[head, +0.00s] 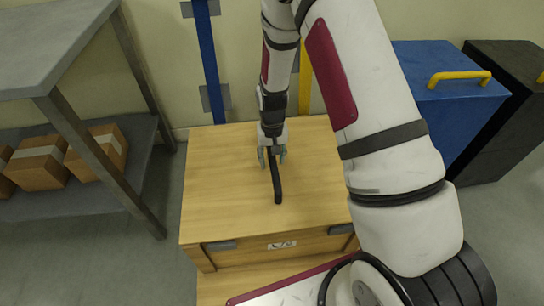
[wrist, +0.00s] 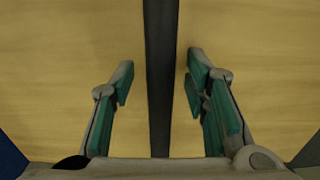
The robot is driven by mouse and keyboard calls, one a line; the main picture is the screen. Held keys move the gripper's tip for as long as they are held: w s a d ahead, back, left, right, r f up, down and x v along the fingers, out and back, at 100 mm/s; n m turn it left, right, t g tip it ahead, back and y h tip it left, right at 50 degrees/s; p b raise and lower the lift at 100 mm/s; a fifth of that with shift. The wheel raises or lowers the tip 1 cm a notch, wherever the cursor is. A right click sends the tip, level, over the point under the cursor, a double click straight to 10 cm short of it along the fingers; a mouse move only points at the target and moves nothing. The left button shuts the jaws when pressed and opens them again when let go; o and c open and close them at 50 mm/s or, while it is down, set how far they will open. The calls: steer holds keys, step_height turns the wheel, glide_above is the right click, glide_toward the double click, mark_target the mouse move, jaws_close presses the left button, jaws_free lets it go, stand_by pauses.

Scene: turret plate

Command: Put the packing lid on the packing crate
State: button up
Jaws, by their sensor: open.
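The packing lid (head: 225,180) is a flat, light wooden panel with a dark bar handle (head: 277,185) along its middle. It lies level on top of the wooden packing crate (head: 320,246), whose front shows a white label and grey latches. Whether the lid is fully seated cannot be told. My gripper (head: 272,158) points down over the lid at the handle's far part. In the wrist view the open green-padded fingers (wrist: 160,78) stand on either side of the handle (wrist: 160,40), with a gap on both sides. The crate's inside is hidden.
A grey shelf (head: 60,45) with cardboard boxes (head: 98,150) stands at the left. A blue case (head: 440,110) with a yellow handle and a black case (head: 505,125) stand at the right. Blue and yellow straps hang on the wall behind. Bare floor lies between shelf and crate.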

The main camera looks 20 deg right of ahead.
steer(key=s+r, duration=0.3)
steer(key=r, duration=0.9)
steer(key=s+r, duration=0.3)
steer(key=r, duration=0.8)
steer(key=s+r+n, duration=0.1)
steer(key=s+r, duration=0.8)
steer(key=s, duration=0.2)
steer(key=s+r, duration=0.2)
steer(key=s, duration=0.8)
steer(key=s+r, duration=0.2)
steer(key=s, duration=0.8)
step_height(320, 180, up, 35)
steer(key=n+t+p, duration=0.1)
steer(key=t+p, duration=0.3)
steer(key=p, duration=3)
steer(key=shift+d+r, duration=0.15)
